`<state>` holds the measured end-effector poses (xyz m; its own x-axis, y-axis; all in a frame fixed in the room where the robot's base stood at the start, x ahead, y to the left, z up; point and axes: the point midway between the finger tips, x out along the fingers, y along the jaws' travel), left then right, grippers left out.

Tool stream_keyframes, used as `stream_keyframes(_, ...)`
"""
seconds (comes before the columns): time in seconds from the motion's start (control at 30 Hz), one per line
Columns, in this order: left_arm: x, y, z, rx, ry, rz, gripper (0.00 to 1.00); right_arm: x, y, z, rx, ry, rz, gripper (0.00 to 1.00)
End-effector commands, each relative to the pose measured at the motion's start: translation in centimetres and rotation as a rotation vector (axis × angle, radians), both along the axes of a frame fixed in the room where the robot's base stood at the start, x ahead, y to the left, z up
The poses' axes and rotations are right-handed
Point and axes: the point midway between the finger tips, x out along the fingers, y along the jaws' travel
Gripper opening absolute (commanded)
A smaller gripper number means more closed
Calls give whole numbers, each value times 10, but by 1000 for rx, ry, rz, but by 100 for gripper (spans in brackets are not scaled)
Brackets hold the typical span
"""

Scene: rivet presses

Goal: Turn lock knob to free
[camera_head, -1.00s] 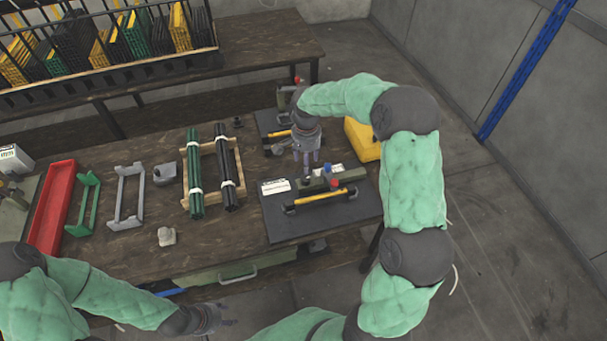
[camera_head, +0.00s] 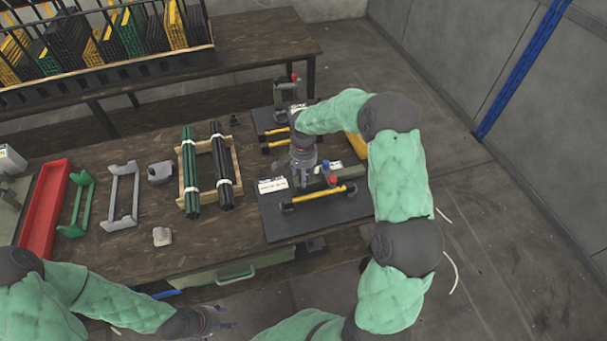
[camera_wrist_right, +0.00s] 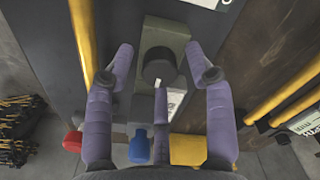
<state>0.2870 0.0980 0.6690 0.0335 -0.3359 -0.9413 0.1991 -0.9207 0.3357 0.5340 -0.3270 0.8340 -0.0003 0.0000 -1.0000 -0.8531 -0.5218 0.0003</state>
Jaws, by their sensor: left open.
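The black round lock knob (camera_wrist_right: 158,67) sits on the grey-green press body (camera_wrist_right: 166,35) in the right wrist view. My right gripper (camera_wrist_right: 161,66) is open over it, with a purple finger on each side and a third finger below. The two side fingers look apart from the knob; contact depth is unclear. In the head view my right gripper (camera_head: 302,182) points down at the near press (camera_head: 350,175) and hides the knob. My left gripper (camera_head: 216,322) is open and empty in front of the table, low in the picture.
The near press has a yellow bar (camera_head: 325,194), a red knob (camera_head: 333,180) and a blue cap (camera_head: 326,165). A second press (camera_head: 285,95) stands behind. Tube bundles in a wooden rack (camera_head: 238,175), a green bracket (camera_head: 78,205) and a red tray (camera_head: 45,210) lie to the left.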

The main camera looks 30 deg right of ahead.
Motion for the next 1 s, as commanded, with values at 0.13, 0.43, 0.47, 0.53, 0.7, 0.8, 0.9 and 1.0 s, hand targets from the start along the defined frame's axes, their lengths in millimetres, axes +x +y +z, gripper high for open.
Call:
stream_keyframes(0.13,0,0,0,0,0,0,46,0,0,0,0,0,0,8)
stream_keyframes(0.43,0,0,1,0,0,0,46,0,0,0,0,0,12,0)
stream_keyframes(0.47,0,0,1,0,0,0,46,0,0,0,0,0,18,0)
stream_keyframes(0.53,0,0,2,0,0,0,46,0,0,0,0,0,36,0)
stream_keyframes(0.7,0,0,6,0,0,0,46,0,0,1,0,0,120,0)
stream_keyframes(0.8,0,0,9,0,0,0,46,0,0,1,0,0,193,0)
stream_keyframes(0.9,0,0,13,0,0,0,46,0,0,2,0,0,281,0)
stream_keyframes(1.0,0,0,17,0,0,0,46,0,0,1,1,1,375,0)
